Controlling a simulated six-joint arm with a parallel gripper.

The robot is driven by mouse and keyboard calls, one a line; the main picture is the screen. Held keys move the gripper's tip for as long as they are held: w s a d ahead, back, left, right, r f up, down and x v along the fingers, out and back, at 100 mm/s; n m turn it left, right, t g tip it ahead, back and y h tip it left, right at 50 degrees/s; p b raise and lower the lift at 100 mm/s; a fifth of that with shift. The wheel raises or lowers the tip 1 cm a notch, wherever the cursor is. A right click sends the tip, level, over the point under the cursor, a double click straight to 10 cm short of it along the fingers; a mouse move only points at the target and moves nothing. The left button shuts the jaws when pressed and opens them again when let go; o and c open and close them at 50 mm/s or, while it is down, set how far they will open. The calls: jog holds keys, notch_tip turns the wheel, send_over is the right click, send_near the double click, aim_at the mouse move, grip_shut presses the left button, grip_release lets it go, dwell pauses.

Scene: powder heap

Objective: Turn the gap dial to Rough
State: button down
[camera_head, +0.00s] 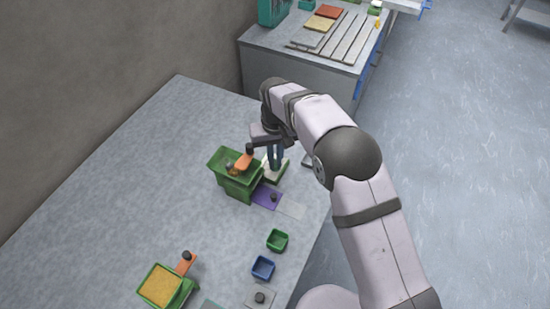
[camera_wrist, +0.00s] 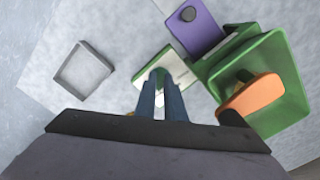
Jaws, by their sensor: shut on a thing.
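A green mill-like box (camera_head: 236,186) with an orange lever (camera_head: 243,162) stands near the table's right side. It also shows at the right in the wrist view (camera_wrist: 262,85), with the orange lever (camera_wrist: 252,98) in front. Beside it is a pale panel (camera_wrist: 150,66) with green edges, which I take to carry the gap dial. My gripper (camera_head: 275,167) points down over this panel, beside the box. Its blue fingers (camera_wrist: 165,92) are shut on a small green piece (camera_wrist: 160,75), apparently the dial. The fingers hide most of it, and its setting and any marks are unreadable.
A purple slide with a dark knob (camera_head: 267,196) lies beside the box. A grey square tray (camera_wrist: 83,73) is left of my fingers in the wrist view. Green (camera_head: 277,240) and blue (camera_head: 263,267) bowls and a powder-filled green box (camera_head: 163,287) stand nearer. The left tabletop is clear.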

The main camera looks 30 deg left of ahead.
aim_at(275, 163)
jog(key=shift+r, duration=0.1)
jog(key=c, duration=1.8)
grip_release()
jog(key=shift+c, duration=0.2)
jog(key=shift+r+b, duration=1.1)
jog(key=shift+r, duration=2.55)
